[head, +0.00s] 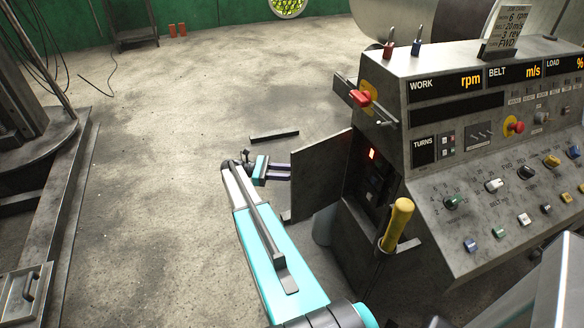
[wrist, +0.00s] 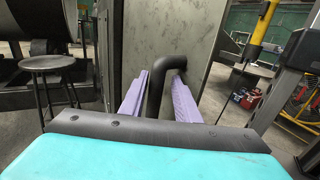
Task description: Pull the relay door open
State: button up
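The relay door (head: 322,172) is a grey metal panel on the left side of the console. It stands swung out, and the dark compartment (head: 372,185) behind it shows with a small red light. In the wrist view the door (wrist: 205,45) fills the upper middle, with a dark bent bar handle (wrist: 156,90) in front of it. My gripper (head: 288,173) is at the door's outer face. In the wrist view its purple fingers (wrist: 163,88) stand apart, one on each side of the handle. I cannot tell whether they touch it.
The console (head: 440,140) with knobs and displays stands at the right. A yellow-handled lever (head: 397,225) rises before the compartment. A dark bar (head: 274,136) lies on the floor beyond my gripper. A stool (wrist: 50,66) shows at left in the wrist view. The floor left of my arm is clear.

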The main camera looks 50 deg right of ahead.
aim_at(295, 192)
jog(key=s+a+r+p, duration=0.1)
jog(key=s+a+p, duration=0.8)
jog(key=p, duration=0.2)
jog(key=shift+s+a+p, duration=0.25)
jog(key=shift+a+p, duration=0.05)
jog(key=shift+p, duration=0.05)
dwell(0.5)
jog(key=s+a+f+m+t+y+b, duration=0.2)
jog(key=s+a+f+t+y+b, duration=0.1)
jog(key=a+f, duration=0.6)
jog(key=s+a+f+m+t+y+b, duration=0.2)
jog(key=a+f, duration=0.7)
jog(key=a, duration=0.9)
jog(key=s+a+f+m+t+y+b, duration=0.2)
jog(key=s+a+f+t+y+b, duration=0.2)
jog(key=a+f, duration=0.5)
jog(key=s+a+b, duration=0.1)
jog(key=s+a, duration=0.1)
jog(key=a, duration=0.3)
jog(key=shift+s+a+f+m+y, duration=0.25)
jog(key=shift+s+m+y, duration=0.05)
jog(key=shift+y, duration=0.1)
jog(key=shift+o, duration=0.3)
jog(key=shift+a, duration=0.1)
